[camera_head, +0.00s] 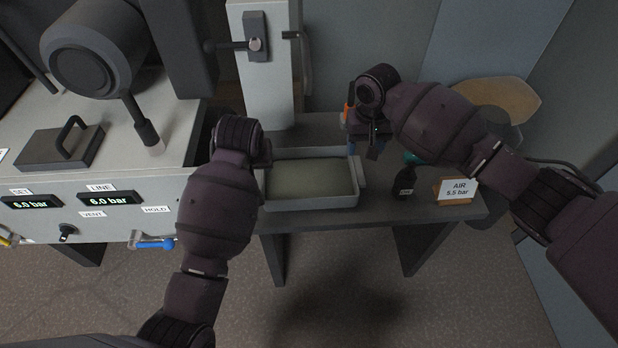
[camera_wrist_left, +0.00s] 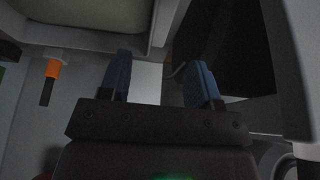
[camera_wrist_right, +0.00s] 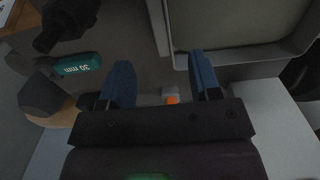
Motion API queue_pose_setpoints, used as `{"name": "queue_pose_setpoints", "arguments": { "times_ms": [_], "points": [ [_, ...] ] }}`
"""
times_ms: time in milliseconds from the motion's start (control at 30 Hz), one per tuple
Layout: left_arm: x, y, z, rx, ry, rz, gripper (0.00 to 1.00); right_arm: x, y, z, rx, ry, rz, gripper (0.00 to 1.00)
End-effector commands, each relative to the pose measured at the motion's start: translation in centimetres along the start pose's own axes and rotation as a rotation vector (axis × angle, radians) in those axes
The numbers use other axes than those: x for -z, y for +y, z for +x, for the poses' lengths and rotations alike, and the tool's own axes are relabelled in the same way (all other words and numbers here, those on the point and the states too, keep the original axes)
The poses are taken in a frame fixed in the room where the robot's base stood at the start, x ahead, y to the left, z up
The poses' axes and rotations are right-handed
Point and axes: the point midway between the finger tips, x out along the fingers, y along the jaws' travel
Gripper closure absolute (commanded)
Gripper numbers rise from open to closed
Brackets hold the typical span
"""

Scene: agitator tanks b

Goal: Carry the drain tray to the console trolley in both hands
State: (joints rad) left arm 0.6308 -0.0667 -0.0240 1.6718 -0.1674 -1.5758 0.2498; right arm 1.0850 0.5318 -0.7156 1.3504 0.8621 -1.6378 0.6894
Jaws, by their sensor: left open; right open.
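The drain tray (camera_head: 310,205) is a shallow grey pan with a drab green inside, lying level on a dark bench (camera_head: 425,208). It also shows in the left wrist view (camera_wrist_left: 75,38) and the right wrist view (camera_wrist_right: 230,58). My left gripper (camera_wrist_left: 162,82) is open, close to the tray's left end; in the head view its fingers are mostly hidden. My right gripper (camera_head: 363,150) is open near the tray's back right corner. In the right wrist view its blue fingers (camera_wrist_right: 162,82) are apart, with no tray wall clearly between them. I cannot tell whether either touches the tray.
A grey console (camera_head: 150,190) with pressure displays stands left; a dark handled box (camera_head: 62,146) is on it. A pale post (camera_head: 266,80) rises behind the tray. Right of the tray are a dark bottle-like item (camera_head: 407,184) and an AIR sign (camera_head: 457,190). Floor in front is clear.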

Motion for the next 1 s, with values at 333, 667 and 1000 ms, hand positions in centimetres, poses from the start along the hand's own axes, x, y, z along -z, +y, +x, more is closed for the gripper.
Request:
{"name": "queue_pose_setpoints", "arguments": {
  "times_ms": [333, 667, 1000],
  "points": [
    [-0.1, -0.1, 0.1, 0.002, -0.006, -0.002, 0.43, -0.1, 0.0, 0.2, -0.002, -0.006, 0.005, 0.43],
    [-0.2, -0.1, 3.6, 0.004, -0.007, -0.001, 0.43, -0.2, 0.0, 3.7, -0.003, -0.007, 0.004, 0.43],
    [-0.2, -0.1, 8.6, 0.002, -0.006, -0.001, 0.43, -0.2, 0.1, 8.6, -0.003, -0.007, 0.005, 0.43]
  ]
}}
